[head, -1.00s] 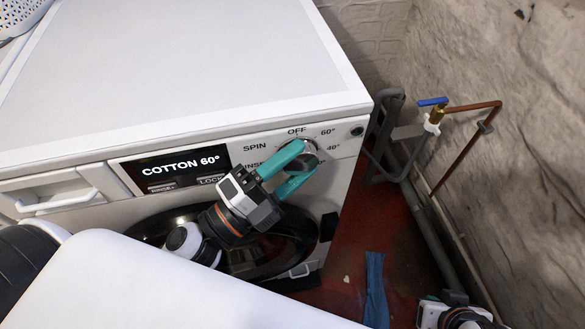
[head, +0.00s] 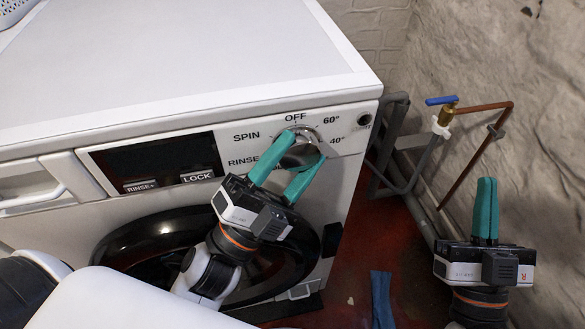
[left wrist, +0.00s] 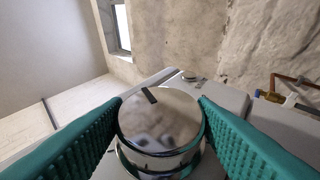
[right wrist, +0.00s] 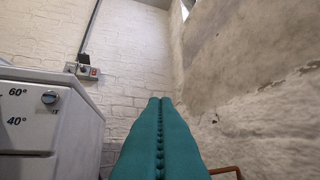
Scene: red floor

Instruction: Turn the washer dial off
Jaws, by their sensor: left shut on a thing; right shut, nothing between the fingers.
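The round silver washer dial (head: 302,148) sits on the washer's front panel, below the OFF label (head: 296,118). My left gripper (head: 305,149) is shut on it, one teal finger on each side. In the left wrist view the dial (left wrist: 160,120) fills the space between the fingers, with a dark mark near its upper edge. The fingers partly cover the dial and labels in the head view. The washer's display (head: 158,158) is dark. My right gripper (head: 487,182) is shut and empty, pointing up to the right of the washer.
The white washer (head: 180,60) has a round dark door (head: 130,245) below the panel, behind my left arm. A blue-handled valve (head: 441,101), a copper pipe (head: 482,150) and grey pipes stand along the right wall. A blue cloth (head: 382,298) lies on the red floor.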

